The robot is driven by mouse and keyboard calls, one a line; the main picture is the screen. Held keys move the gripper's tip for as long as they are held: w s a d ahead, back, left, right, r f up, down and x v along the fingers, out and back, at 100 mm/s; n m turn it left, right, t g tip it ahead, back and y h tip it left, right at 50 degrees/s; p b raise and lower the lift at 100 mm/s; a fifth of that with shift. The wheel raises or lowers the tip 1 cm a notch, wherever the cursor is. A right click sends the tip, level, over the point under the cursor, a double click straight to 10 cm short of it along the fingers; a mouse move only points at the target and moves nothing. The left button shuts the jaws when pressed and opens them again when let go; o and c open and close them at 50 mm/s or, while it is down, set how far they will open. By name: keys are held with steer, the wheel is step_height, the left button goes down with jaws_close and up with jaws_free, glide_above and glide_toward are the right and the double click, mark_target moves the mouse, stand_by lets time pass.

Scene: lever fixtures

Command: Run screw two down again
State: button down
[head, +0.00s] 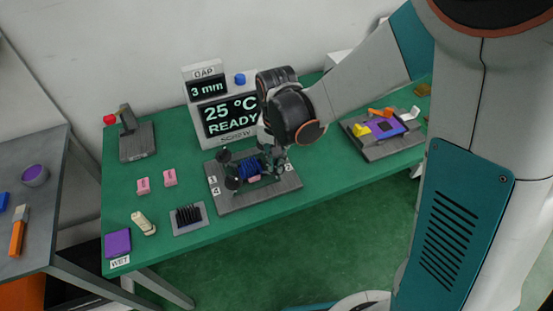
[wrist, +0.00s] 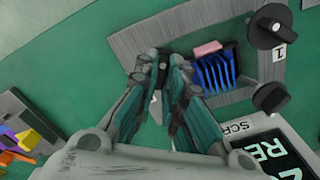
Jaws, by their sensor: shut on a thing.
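The grey fixture board (head: 226,199) lies on the green table with number tags and black knobs on it. In the head view, tag 2 (head: 287,168) is beside my gripper (head: 276,165). In the wrist view my gripper (wrist: 168,72) is shut on a dark screw knob, mostly hidden between the fingers; its own number is not readable there. A blue finned part (wrist: 214,72) and a pink block (wrist: 207,47) sit mid-board. Two other black knobs, one (wrist: 268,30) by tag 1 (wrist: 281,54) and one (wrist: 270,97), stand apart from my gripper.
Behind the board, a display (head: 230,117) reads gap 3 mm, 25 °C and READY. A tray (head: 382,145) with coloured pieces lies to the right.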

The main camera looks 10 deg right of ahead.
mark_target(276, 163)
steer(key=shift+m, duration=0.8)
steer(key=c, duration=1.7)
jaws_free()
steer(key=shift+r, duration=3.8)
